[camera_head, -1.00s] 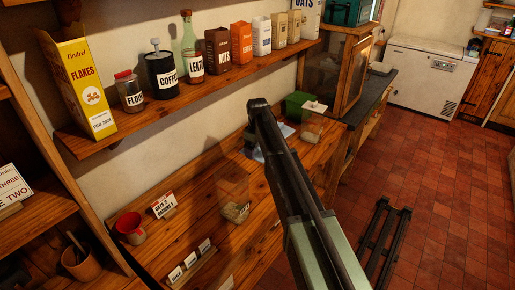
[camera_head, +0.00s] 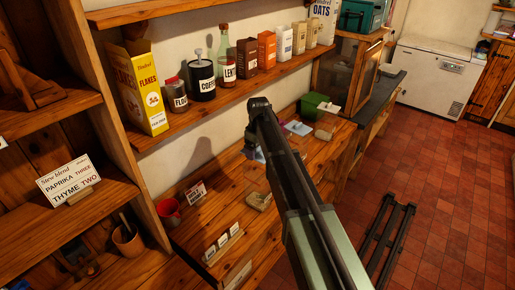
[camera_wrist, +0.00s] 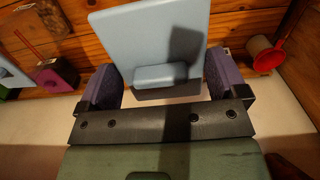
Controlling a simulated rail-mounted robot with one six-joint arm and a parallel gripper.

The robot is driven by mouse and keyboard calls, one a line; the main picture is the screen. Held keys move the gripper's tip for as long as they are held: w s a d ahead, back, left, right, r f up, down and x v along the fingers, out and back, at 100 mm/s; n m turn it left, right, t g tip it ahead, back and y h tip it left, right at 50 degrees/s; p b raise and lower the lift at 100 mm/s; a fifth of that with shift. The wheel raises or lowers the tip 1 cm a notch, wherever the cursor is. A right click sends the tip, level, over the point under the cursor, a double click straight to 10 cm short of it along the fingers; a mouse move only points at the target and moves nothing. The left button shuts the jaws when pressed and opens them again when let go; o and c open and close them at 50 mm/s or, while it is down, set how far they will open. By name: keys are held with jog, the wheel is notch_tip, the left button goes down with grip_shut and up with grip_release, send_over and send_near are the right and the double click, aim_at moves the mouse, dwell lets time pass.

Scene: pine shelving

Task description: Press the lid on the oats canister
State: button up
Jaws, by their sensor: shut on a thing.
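My gripper (camera_wrist: 165,85) has dark purple finger pads and is shut on a light blue square lid (camera_wrist: 150,38) with a raised block on its face. In the head view the lid (camera_head: 258,154) shows at the end of my arm, over the wooden counter. A clear, see-through canister with pale oats in its bottom (camera_head: 258,201) appears to stand on the counter, below and near the gripper. Its walls are hard to make out. A white OATS packet (camera_head: 322,18) stands on the wall shelf. The wrist view does not clearly show the canister.
The wall shelf (camera_head: 205,105) with packets and jars runs above.

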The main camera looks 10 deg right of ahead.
jog(key=shift+f+b, duration=2.1)
jog(key=shift+f, duration=0.45)
jog(key=shift+f+b, duration=0.45)
dwell(0.3)
jog(key=o, duration=0.6)
jog(key=shift+r, duration=0.1)
notch_tip(320, 180, up, 7)
jog(key=p, duration=0.7)
